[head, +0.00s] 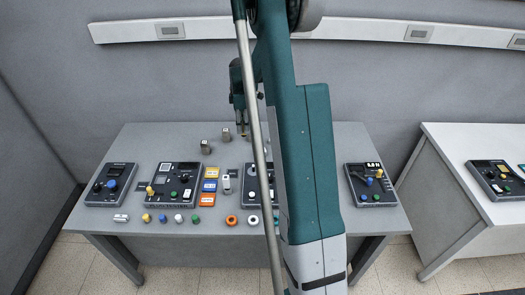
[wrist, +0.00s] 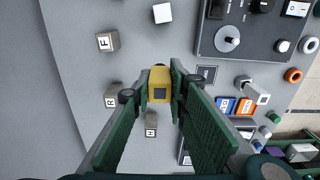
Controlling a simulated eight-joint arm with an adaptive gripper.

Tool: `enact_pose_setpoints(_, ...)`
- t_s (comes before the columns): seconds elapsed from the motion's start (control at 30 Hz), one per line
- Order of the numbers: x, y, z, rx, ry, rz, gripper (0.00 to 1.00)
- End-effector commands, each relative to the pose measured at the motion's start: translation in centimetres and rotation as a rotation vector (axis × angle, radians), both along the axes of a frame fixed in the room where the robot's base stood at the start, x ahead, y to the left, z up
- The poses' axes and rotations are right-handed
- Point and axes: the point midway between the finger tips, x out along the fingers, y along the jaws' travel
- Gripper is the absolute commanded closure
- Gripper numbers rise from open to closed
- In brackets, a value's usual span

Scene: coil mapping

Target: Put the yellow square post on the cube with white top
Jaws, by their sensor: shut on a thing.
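My gripper (wrist: 160,78) is shut on the yellow square post (wrist: 159,88), which has a dark square on the end facing the camera. The cube with white top (wrist: 162,13) sits on the grey table near the top edge of the wrist view, apart from the held post. In the head view, my gripper (head: 240,122) hangs above the back part of the table. The post is hard to make out there, and I cannot identify the white-topped cube behind my arm.
Cubes marked F (wrist: 108,41), R (wrist: 111,97) and H (wrist: 151,128) stand nearby on the table (head: 150,137). A dark control panel (wrist: 255,45) lies right of the white-topped cube. More panels, coloured knobs and rings line the table's front.

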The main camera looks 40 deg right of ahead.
Motion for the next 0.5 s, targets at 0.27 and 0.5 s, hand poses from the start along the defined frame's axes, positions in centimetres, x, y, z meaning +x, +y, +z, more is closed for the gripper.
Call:
enact_pose_setpoints(0.27, -4.9, -4.9, 0.4, 0.0, 0.0, -0.017, 0.97)
enact_pose_setpoints(0.5, -6.5, -6.3, 0.5, 0.0, 0.0, -0.021, 0.97)
